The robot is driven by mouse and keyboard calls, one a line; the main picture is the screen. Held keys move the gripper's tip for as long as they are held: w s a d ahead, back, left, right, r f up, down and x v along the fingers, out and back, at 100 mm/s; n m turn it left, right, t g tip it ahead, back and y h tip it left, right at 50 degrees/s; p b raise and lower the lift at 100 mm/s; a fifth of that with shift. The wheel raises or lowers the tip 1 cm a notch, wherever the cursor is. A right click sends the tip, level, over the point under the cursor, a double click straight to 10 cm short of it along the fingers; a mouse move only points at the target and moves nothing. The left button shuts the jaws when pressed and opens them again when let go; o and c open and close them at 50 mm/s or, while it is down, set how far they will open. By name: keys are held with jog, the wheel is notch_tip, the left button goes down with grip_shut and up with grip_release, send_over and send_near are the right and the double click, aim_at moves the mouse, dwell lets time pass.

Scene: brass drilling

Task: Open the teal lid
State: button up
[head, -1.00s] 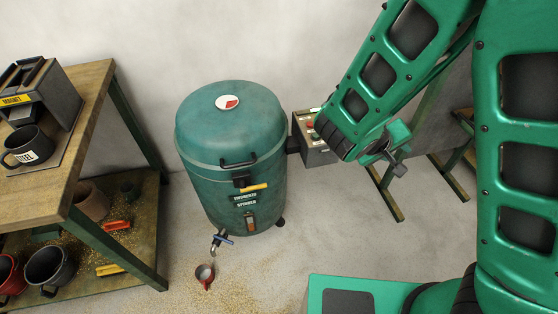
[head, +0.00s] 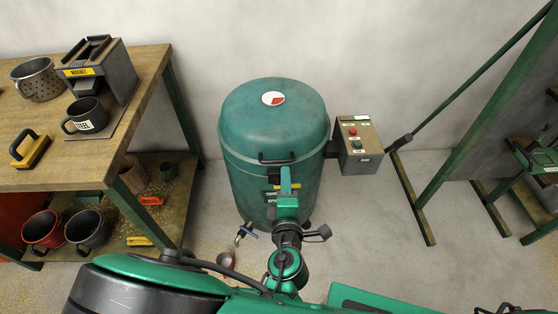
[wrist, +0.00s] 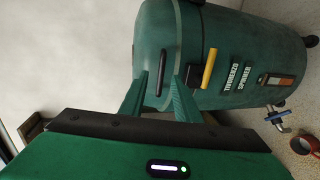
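The teal lid (head: 285,105) is a dome sitting closed on the teal drum (head: 245,190), with a red-and-white round mark on top. A black bar handle (head: 277,159) is on the lid's front, and it also shows in the wrist view (wrist: 159,66). A latch with a yellow lever (wrist: 209,68) sits just below the lid's rim. My gripper (head: 287,178) is in front of the drum, just below the handle in the head view. In the wrist view my gripper (wrist: 163,82) is open, fingers apart, with the handle beyond and between the tips. No contact is visible.
A control box (head: 358,147) is on the drum's right side. A spigot (head: 245,231) with a small red cup (head: 226,259) below it is at the front. A wooden workbench (head: 70,172) with pots stands left; a green metal frame (head: 470,125) stands right.

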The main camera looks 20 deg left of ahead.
aim_at(278, 160)
jog(key=shift+n+y, duration=0.3)
jog(key=x, duration=0.3)
jog(key=a+x, duration=0.1)
jog(key=x, duration=0.6)
jog(key=shift+s+a+f, duration=0.25)
jog(key=shift+f, duration=0.1)
grip_shut()
